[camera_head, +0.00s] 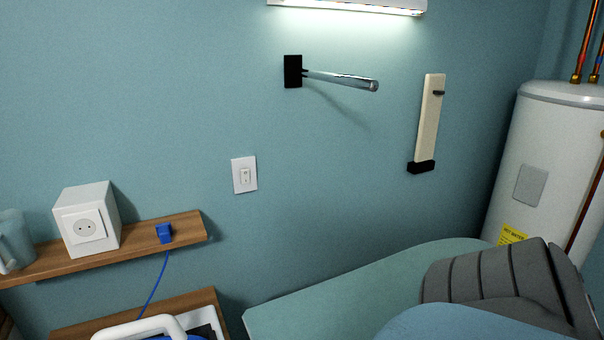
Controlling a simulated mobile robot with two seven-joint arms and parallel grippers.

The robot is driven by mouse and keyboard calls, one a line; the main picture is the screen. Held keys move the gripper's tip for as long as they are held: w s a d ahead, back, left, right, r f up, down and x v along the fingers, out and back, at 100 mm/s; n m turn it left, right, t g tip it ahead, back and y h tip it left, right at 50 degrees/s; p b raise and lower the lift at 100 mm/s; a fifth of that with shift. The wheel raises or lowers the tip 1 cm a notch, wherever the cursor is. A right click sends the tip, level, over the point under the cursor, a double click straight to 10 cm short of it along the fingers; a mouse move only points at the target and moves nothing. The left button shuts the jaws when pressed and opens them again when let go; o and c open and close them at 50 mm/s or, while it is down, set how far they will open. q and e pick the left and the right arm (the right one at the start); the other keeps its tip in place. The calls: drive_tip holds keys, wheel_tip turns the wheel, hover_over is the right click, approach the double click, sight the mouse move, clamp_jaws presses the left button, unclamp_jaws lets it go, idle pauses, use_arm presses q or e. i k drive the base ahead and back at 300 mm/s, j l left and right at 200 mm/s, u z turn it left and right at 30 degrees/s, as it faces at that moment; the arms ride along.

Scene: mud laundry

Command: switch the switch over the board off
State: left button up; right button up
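A white wall switch (244,175) with a small rocker is mounted on the blue-green wall, left of the middle in the head view. It is above and to the left of the teal board (330,290), whose rounded end points right. The rocker is too small for me to tell which way it is tipped. A lit white lamp (350,5) shines on the wall at the top edge. Neither of my grippers is in view, and nothing covers the switch.
A wooden shelf (190,230) at left holds a white socket box (85,222) and a blue plug (164,233) with a cord. A metal rod (340,80) juts from the wall. A dark grey ribbed object (490,285) is at lower right, near a white tank (550,170).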

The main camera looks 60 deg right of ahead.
sight(244, 174)
drive_tip(key=z, duration=1.5)
